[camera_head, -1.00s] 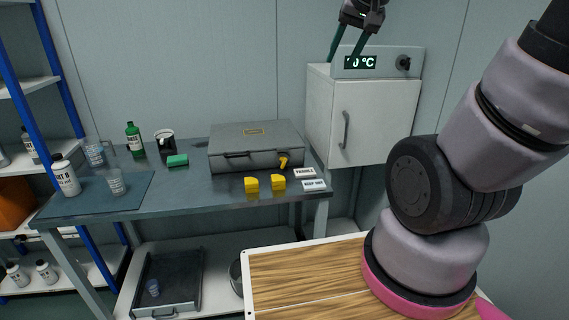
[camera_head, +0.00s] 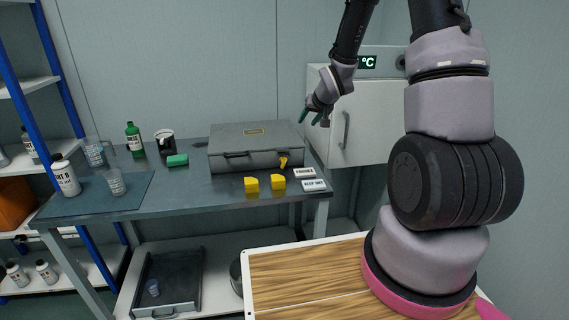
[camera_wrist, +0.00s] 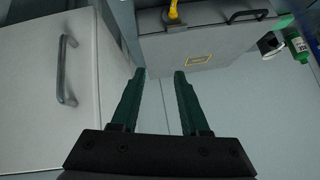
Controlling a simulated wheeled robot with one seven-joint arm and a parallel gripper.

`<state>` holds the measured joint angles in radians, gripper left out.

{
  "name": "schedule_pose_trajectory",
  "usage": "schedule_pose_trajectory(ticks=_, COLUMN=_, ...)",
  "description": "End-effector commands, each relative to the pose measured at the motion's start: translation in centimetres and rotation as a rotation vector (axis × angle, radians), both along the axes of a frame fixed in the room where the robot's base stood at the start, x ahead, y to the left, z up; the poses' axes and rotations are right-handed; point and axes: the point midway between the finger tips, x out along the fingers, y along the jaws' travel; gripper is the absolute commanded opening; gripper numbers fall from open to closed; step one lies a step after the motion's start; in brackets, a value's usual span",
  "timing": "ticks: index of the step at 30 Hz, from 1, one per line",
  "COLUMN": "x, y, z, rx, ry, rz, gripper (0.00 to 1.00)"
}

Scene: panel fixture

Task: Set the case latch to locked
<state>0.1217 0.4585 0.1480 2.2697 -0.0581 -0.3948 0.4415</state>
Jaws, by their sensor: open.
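A grey case (camera_head: 257,147) lies closed on the workbench, with a dark handle (camera_head: 236,156) on its front. The yellow case latch (camera_head: 283,161) is on the right part of that front. In the wrist view the case (camera_wrist: 215,42) is at the top, with the yellow latch (camera_wrist: 175,10) at the upper edge, partly cut off. My gripper (camera_head: 316,115) is above and to the right of the case, in front of the white cabinet. Its green fingers (camera_wrist: 160,75) are apart with nothing between them, and they do not touch the latch.
The white cabinet (camera_head: 365,115) with a handle stands close on the right. Two yellow blocks (camera_head: 265,183) and two label plates (camera_head: 311,179) lie before the case. A green block (camera_head: 177,160), bottles and beakers stand left on the bench (camera_head: 205,195).

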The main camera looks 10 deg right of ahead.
Motion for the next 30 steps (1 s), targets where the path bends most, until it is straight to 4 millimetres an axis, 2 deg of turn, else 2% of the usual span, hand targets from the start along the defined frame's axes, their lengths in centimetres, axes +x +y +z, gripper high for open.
schedule_pose_trajectory(ticks=1, x=0.5, y=0.4, z=-2.8, rx=0.017, ry=0.005, rz=0.013, gripper=0.45)
schedule_pose_trajectory(ticks=3, x=1.1, y=1.1, z=-5.8, rx=0.044, ry=-0.009, rz=0.031, gripper=0.45)
schedule_pose_trajectory(ticks=6, x=1.6, y=2.2, z=-9.5, rx=0.084, ry=-0.025, rz=0.053, gripper=0.45)
schedule_pose_trajectory(ticks=9, x=1.7, y=3.0, z=-12.1, rx=0.117, ry=-0.04, rz=0.068, gripper=0.45)
schedule_pose_trajectory(ticks=12, x=1.7, y=3.5, z=-13.6, rx=0.137, ry=-0.051, rz=0.075, gripper=0.45)
schedule_pose_trajectory(ticks=17, x=2.1, y=3.9, z=-14.6, rx=0.148, ry=-0.058, rz=0.081, gripper=0.45)
schedule_pose_trajectory(ticks=30, x=7.4, y=6.0, z=-19.6, rx=0.147, ry=-0.056, rz=0.082, gripper=0.45)
